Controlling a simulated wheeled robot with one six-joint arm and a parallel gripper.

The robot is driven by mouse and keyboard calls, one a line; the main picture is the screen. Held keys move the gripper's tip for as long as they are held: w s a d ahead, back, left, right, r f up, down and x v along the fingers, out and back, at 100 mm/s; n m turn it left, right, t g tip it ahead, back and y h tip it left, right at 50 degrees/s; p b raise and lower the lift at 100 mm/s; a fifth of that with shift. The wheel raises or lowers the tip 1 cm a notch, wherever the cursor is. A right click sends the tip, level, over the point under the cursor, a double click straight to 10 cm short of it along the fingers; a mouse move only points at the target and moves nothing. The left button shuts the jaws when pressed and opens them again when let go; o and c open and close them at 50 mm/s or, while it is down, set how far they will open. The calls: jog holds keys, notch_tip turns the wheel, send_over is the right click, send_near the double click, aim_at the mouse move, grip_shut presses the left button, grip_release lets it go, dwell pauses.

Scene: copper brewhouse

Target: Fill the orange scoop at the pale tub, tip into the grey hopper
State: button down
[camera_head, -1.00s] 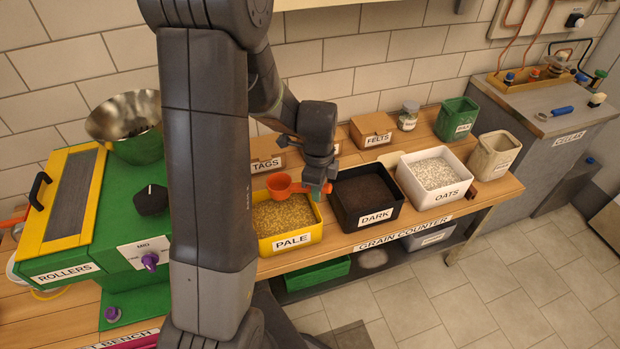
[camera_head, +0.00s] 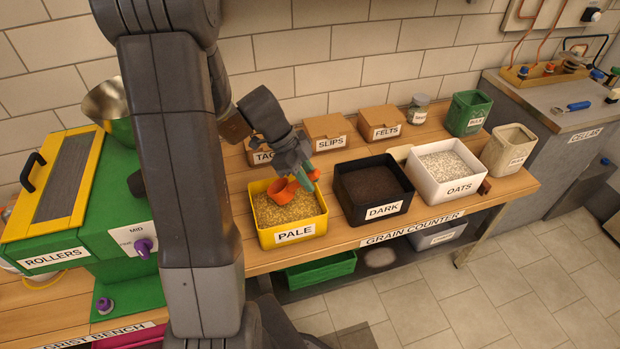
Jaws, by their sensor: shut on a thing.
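The orange scoop (camera_head: 283,191) is in my gripper (camera_head: 303,175), which is shut on its handle. The scoop is tilted and its bowl is down at the grain in the yellow tub labelled PALE (camera_head: 295,234). Whether the bowl holds grain cannot be seen. The tub contains golden grain (camera_head: 290,211). A grey metal hopper bowl (camera_head: 105,101) sits on the green ROLLERS machine (camera_head: 105,205) at the left, partly hidden behind my arm.
The black DARK tub (camera_head: 352,217) and white OATS tub (camera_head: 428,187) stand to the right of the pale tub. SLIPS (camera_head: 324,128) and FELTS (camera_head: 378,118) boxes stand behind. A green bin (camera_head: 466,110) and a beige bin (camera_head: 510,150) are at the far right.

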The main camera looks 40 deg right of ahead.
notch_tip(320, 180, down, 8)
jog(key=b, duration=0.8)
jog(key=shift+r, duration=0.1)
jog(key=shift+w+r, duration=0.1)
jog(key=shift+r, duration=0.05)
dwell(1.2)
